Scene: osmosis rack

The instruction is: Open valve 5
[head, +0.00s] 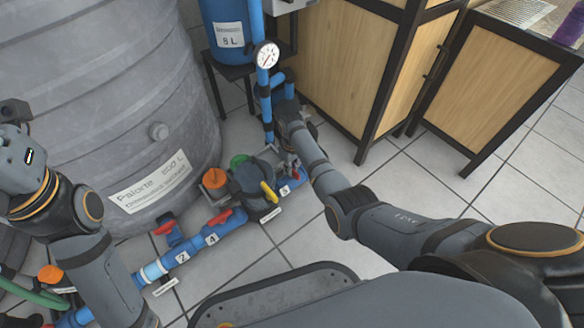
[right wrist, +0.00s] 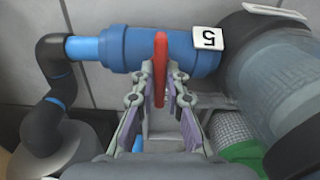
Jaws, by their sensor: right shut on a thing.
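Valve 5 is a blue valve body (right wrist: 118,47) with a white "5" label (right wrist: 207,38), seen in the right wrist view. Its red handle (right wrist: 160,62) stands upright in that picture, across the line of the blue pipe. My right gripper (right wrist: 160,98) is shut on the red handle, one finger on each side. In the head view my right gripper (head: 291,166) reaches down to the pipe row, next to a numbered label (head: 285,190); the handle is mostly hidden there. My left arm shows at the left, but its fingers are not visible.
A large grey tank (head: 110,85) stands left of the pipe row. Valves with labels 4 (head: 212,239) and 2 (head: 182,257) are nearby. A yellow handle (head: 269,192) and a pressure gauge (head: 266,55) are close to my right arm. Tiled floor lies clear at the right.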

